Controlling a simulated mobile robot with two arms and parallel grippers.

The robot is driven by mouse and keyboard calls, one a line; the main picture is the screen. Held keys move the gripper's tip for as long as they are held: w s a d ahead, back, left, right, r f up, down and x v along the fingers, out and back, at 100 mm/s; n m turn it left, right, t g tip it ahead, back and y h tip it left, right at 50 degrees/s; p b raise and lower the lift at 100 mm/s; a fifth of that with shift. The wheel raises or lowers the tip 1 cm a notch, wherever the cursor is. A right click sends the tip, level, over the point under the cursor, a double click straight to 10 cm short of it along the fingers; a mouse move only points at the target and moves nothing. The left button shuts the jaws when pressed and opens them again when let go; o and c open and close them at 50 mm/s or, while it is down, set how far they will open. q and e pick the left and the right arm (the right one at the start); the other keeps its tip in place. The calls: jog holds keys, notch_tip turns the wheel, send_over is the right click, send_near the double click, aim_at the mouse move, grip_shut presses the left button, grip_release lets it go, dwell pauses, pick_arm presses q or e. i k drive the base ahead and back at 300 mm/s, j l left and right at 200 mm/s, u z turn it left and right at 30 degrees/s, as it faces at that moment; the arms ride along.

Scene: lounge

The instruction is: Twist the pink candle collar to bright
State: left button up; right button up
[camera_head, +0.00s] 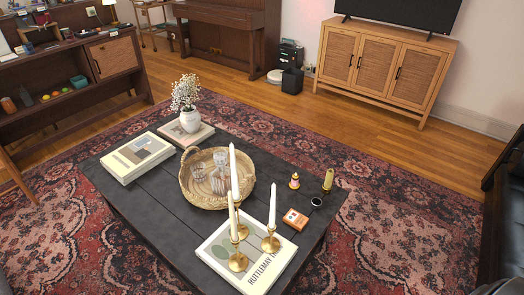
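No collar is clearly pink in the head view, and I cannot tell for certain which thing it is. A small object with a dark base and yellow and pinkish parts (295,182) stands on the right part of the dark coffee table (150,205). Its details are too small to read. White candles (272,205) stand upright in brass holders (237,262) on a white book (268,275) near the table's front right. No distinct collar shows on them. Neither of my grippers is in view.
A brass cylinder (328,180), a small dark round thing with a pale rim (316,202) and an orange box (296,219) are nearby on the table. A woven tray (203,203) holds glasses. A vase (190,121) stands on books behind. Patterned rug (400,215) surrounds the table.

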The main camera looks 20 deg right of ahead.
aim_at(296, 176)
jog(key=i+l+u, duration=0.25)
jog(key=l+u, duration=0.15)
jog(key=l, duration=0.45)
jog(key=i+l+u, duration=0.1)
jog(key=l+u, duration=0.3)
jog(key=l, duration=0.5)
jog(key=l+u, duration=0.35)
jog(key=l, duration=0.55)
jog(key=k+l+u, duration=0.15)
jog(key=l+u, duration=0.25)
jog(key=l, duration=0.5)
